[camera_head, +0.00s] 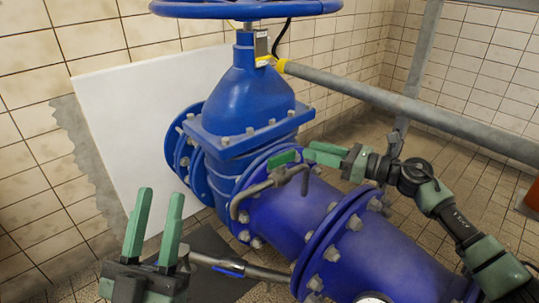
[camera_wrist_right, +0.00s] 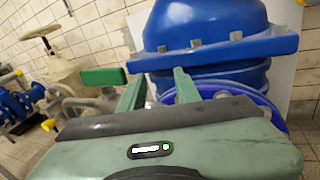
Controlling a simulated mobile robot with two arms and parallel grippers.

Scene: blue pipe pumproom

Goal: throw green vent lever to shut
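The green vent lever (camera_head: 283,159) sits at the small grey vent pipe (camera_head: 258,188) on the blue pipe, near the middle of the head view. In the right wrist view the lever (camera_wrist_right: 103,77) lies roughly level, left of my fingers and close to the left finger's tip. My right gripper (camera_head: 310,153) comes in from the right, just beside the lever. Its fingers are apart with nothing seen between them in the wrist view (camera_wrist_right: 160,76); contact with the lever cannot be told. My left gripper (camera_head: 157,192) is open and empty at lower left, fingers pointing up.
A large blue valve (camera_head: 245,90) with a blue handwheel (camera_head: 245,8) stands behind the lever. The flanged blue pipe (camera_head: 370,250) runs to lower right. A grey rail (camera_head: 420,108) crosses at right. A white panel (camera_head: 130,105) leans on the tiled wall.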

